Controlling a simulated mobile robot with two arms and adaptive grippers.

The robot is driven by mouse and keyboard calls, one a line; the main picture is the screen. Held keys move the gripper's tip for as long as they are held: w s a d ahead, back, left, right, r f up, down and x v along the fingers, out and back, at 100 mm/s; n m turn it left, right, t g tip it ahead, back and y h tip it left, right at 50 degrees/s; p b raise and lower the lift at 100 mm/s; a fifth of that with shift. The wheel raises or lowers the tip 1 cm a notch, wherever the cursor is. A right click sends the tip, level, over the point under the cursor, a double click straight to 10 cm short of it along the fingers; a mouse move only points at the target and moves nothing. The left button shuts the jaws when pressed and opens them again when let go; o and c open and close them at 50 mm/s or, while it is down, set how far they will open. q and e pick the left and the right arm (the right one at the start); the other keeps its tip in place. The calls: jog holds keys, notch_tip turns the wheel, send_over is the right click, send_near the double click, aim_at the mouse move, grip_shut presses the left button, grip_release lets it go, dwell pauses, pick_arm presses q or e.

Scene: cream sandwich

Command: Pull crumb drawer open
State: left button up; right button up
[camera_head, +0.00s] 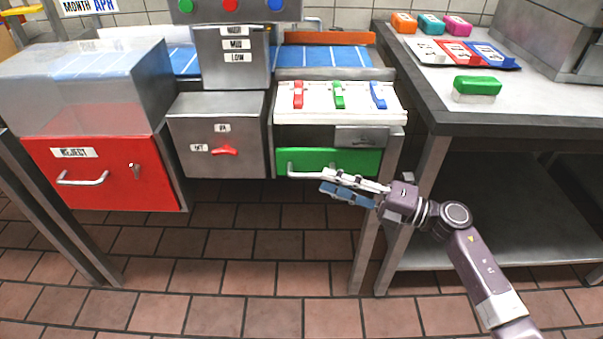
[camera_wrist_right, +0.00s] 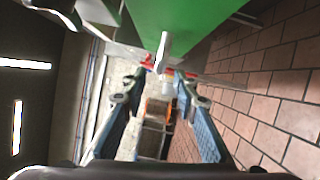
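The crumb drawer (camera_head: 330,158) has a green front and a silver bar handle (camera_head: 298,172). It sits under the white switch panel and looks shut. My right gripper (camera_head: 328,181) is at the right part of the handle, with one finger above and a blue-padded finger below. In the right wrist view, the gripper (camera_wrist_right: 161,78) has its two fingers apart. The green drawer front (camera_wrist_right: 190,22) is at the top there, and the handle's grey end (camera_wrist_right: 164,48) lies at the gap between the fingertips. I cannot tell whether they touch it. My left gripper is not in view.
A red reject drawer (camera_head: 100,185) and a grey box with a red knob (camera_head: 220,140) are to the left. A steel table (camera_head: 500,128) with coloured blocks stands right, its leg (camera_head: 420,200) close behind my right arm. The tiled floor below the drawer is clear.

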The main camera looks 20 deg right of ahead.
aim_at(310, 175)
jog(key=x, duration=0.6)
jog(key=shift+c, duration=0.5)
grip_shut()
